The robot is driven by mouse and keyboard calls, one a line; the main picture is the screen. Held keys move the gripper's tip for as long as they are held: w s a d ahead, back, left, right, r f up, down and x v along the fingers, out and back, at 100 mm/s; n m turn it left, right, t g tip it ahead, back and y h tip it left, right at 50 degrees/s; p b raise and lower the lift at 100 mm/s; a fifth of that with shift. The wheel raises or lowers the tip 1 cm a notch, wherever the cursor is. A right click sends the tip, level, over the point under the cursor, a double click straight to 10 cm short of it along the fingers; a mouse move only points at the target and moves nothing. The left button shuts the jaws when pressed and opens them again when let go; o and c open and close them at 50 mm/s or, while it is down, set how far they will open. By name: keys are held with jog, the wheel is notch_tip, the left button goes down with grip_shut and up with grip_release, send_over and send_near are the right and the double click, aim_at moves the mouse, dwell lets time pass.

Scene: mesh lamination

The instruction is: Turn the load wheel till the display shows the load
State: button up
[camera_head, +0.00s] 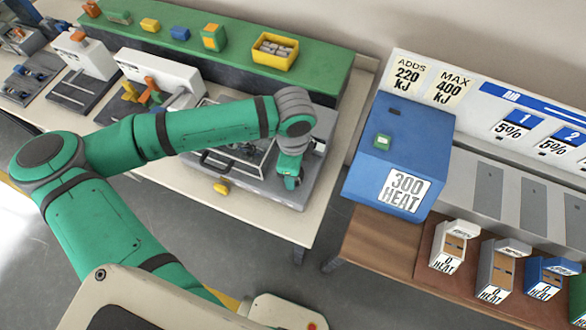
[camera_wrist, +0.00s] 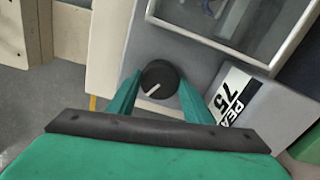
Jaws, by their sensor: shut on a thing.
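My gripper (camera_head: 291,182) reaches down at the right end of a grey machine (camera_head: 283,194) on the pale bench. In the wrist view its two green fingers (camera_wrist: 158,82) are shut on a round black wheel (camera_wrist: 160,76) with a white pointer line. The pointer slants toward the lower left of that view. A white and black panel (camera_wrist: 237,94) beside the wheel reads "75" and part of a word starting "PEA". I cannot tell whether it is a live display or a printed label. In the head view my arm and gripper hide the wheel.
A framed window (camera_wrist: 232,25) lies beside the wheel. To the right, past a gap, stands a blue box marked "300 HEAT" (camera_head: 385,155). A green shelf (camera_head: 325,62) with small parts runs behind.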

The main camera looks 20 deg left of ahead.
dwell(0.3)
jog(key=o, duration=1.1)
jog(key=shift+c, duration=0.2)
notch_tip(320, 180, up, 11)
jog(key=shift+f, duration=0.15)
